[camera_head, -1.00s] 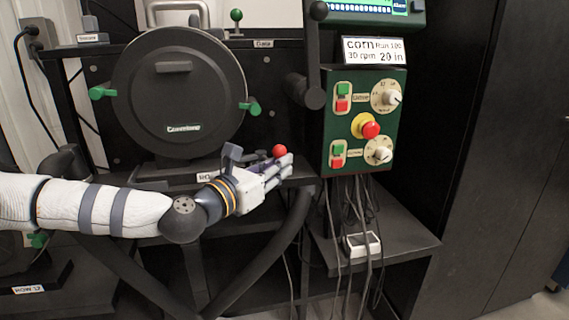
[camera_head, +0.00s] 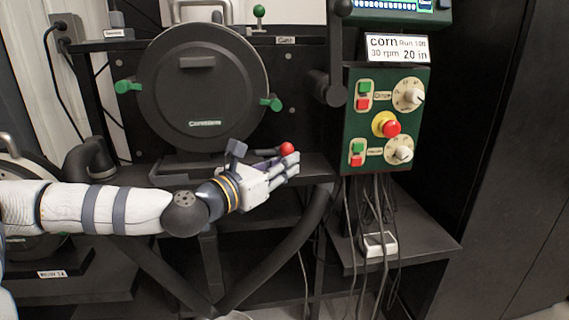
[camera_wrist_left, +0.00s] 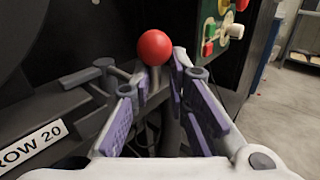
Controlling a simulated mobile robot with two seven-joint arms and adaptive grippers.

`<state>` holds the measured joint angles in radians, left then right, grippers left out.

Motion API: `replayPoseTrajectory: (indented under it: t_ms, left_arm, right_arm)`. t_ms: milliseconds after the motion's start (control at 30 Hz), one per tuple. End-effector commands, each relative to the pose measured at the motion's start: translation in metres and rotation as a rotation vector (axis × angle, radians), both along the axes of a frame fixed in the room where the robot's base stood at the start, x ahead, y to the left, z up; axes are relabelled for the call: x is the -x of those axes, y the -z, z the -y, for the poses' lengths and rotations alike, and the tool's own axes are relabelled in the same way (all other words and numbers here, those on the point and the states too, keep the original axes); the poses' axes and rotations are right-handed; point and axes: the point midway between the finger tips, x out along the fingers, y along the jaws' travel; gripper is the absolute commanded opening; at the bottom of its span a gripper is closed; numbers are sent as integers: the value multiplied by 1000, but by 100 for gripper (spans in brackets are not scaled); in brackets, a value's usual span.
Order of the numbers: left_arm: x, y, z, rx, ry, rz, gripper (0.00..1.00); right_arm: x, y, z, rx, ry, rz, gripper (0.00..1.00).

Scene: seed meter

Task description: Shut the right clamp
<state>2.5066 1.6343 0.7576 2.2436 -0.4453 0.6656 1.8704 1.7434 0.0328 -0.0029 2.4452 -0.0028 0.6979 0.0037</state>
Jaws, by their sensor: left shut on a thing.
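A round black seed meter lid (camera_head: 208,75) has a green handle on its left side (camera_head: 127,86) and another on its right side (camera_head: 271,103). Below its lower right edge is a lever with a red ball knob (camera_head: 287,148). I cannot tell for certain which of these is the right clamp. My left gripper (camera_head: 287,163) is at the red-knobbed lever, shut on it. In the left wrist view the red knob (camera_wrist_left: 155,47) stands just beyond the fingertips, and the fingers partly hide the lever's lower part. My right gripper is not in view.
A green control box (camera_head: 385,120) with buttons and dials stands to the right, with cables hanging below it. A black pipe (camera_head: 333,88) is beside it. A green ball knob (camera_head: 259,11) is above the lid. A ROW 20 label (camera_wrist_left: 40,143) is left of the fingers.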

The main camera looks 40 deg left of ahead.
Motion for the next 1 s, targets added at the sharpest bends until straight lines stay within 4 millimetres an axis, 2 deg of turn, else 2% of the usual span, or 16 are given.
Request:
replayPoseTrajectory:
  t_ms: [33,67,100,167,667,767,1000]
  left_arm:
    - [-2,-5,-15,6,-42,15,0]
    - [-2,-5,-15,6,-42,15,0]
    - [-2,-5,-15,6,-42,15,20]
    - [-2,-5,-14,5,-42,16,31]
    - [0,-2,-12,1,-37,9,31]
    - [11,-1,-12,5,-38,8,31]
    - [58,-3,-9,4,-35,10,31]
  right_arm:
    - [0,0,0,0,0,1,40]
    - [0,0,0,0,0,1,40]
    - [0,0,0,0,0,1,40]
    - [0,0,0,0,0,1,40]
    - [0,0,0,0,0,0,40]
    - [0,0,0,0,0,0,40]
    - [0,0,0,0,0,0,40]
